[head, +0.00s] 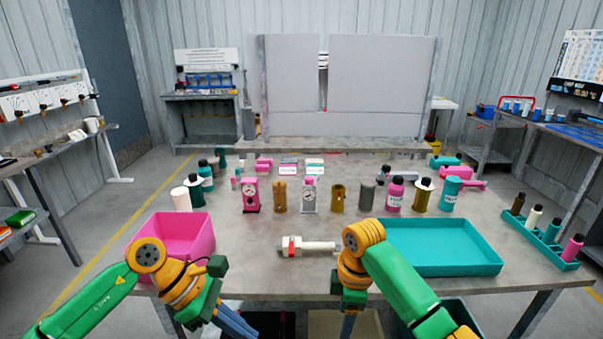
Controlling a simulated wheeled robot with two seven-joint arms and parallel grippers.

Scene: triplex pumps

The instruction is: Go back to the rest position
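My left arm comes in from the lower left, and its gripper (238,325) points down at the table's front edge, in front of the pink tray. My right arm comes in from the lower right, and its gripper (348,324) points down at the front edge, left of the teal tray. I see nothing held in either gripper, but the fingertips are partly cut off or hidden, so their opening is unclear. A white cylindrical part with a red band (312,246) lies on the table (290,275) between the arms.
A pink tray (190,222) stands at the left and a teal tray (440,268) at the right. Several bottles, gauges and pump parts stand in a row behind, including a pink gauge (251,194). A teal rack (540,240) with bottles stands at the far right.

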